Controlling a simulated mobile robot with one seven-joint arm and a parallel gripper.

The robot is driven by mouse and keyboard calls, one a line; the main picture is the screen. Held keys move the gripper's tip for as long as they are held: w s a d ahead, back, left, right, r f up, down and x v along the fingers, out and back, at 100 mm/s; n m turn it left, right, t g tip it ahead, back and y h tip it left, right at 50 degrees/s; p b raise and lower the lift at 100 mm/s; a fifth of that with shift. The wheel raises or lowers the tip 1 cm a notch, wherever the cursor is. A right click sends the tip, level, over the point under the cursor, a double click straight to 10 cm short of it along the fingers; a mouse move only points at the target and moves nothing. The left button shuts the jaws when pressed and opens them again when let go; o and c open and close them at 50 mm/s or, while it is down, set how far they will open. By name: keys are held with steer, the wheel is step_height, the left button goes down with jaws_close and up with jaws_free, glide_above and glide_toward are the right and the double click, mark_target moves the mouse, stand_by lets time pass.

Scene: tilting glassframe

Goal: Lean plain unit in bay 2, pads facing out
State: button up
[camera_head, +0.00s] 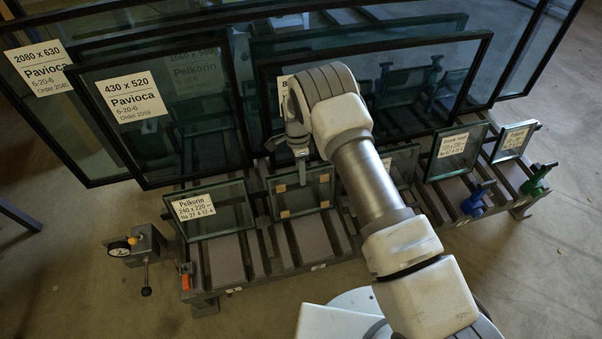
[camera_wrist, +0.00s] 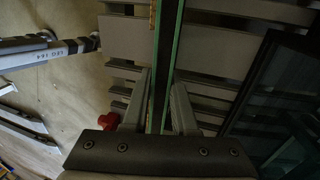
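The plain unit (camera_head: 305,196) is a small unlabelled glass pane with tan pads near its corners. It stands leaning on the rack, pads toward the head camera, right of the labelled Pelkorin unit (camera_head: 212,210). My gripper (camera_head: 302,168) is at its top edge, pointing down. In the wrist view, the pane's green-edged top (camera_wrist: 165,70) runs between the two fingers of my gripper (camera_wrist: 163,80). A narrow gap seems to show on each side, so the fingers look open around it. The bay numbers are too small to read.
Large dark-framed panes (camera_head: 170,110) lean behind the small row. More small units stand to the right, including a labelled one (camera_head: 455,152) and another (camera_head: 513,140). Blue (camera_head: 477,200) and green (camera_head: 538,180) clamps and a gauge (camera_head: 120,248) stick out at the rack's ends.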

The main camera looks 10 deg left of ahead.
steer(key=o, duration=0.5)
steer(key=shift+c, duration=0.2)
steer(key=shift+f, duration=0.1)
steer(key=p+v, duration=0.5)
steer(key=v, duration=1.2)
steer(key=shift+r, duration=0.3)
